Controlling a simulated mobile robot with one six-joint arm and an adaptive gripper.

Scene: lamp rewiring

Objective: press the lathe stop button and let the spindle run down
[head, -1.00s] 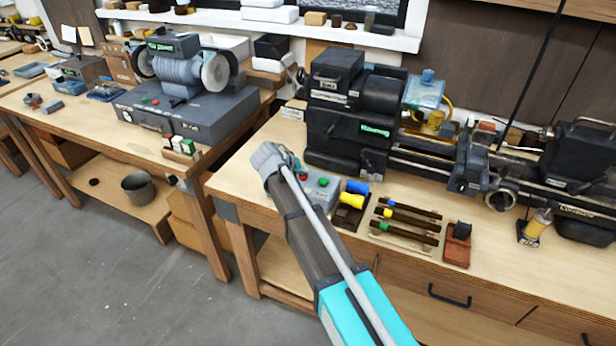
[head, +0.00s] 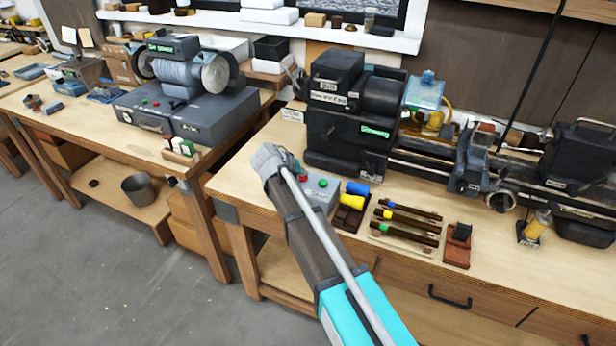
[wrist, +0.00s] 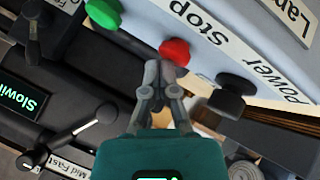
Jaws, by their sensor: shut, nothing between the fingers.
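In the wrist view my gripper (wrist: 158,73) is shut and empty. Its fingertips are close beside the red button (wrist: 176,51), which sits by the word "Stop"; I cannot tell whether they touch. A green button (wrist: 103,13) and a black knob (wrist: 228,97) by "Power" flank it. In the head view the control box (head: 318,196) stands at the bench's front left, partly behind my arm, with the red button (head: 302,178) showing. The lathe (head: 338,138) stands behind it. Its display (head: 375,132) glows green; in the wrist view the display (wrist: 22,98) reads "Slowi", cut off by the edge.
Right of the box lie blue and yellow cylinders (head: 352,199), a rack of dark tools (head: 405,222) and a red-brown block (head: 457,247). A bench grinder (head: 182,75) stands on the left bench. Bare wood (head: 235,178) shows left of my wrist.

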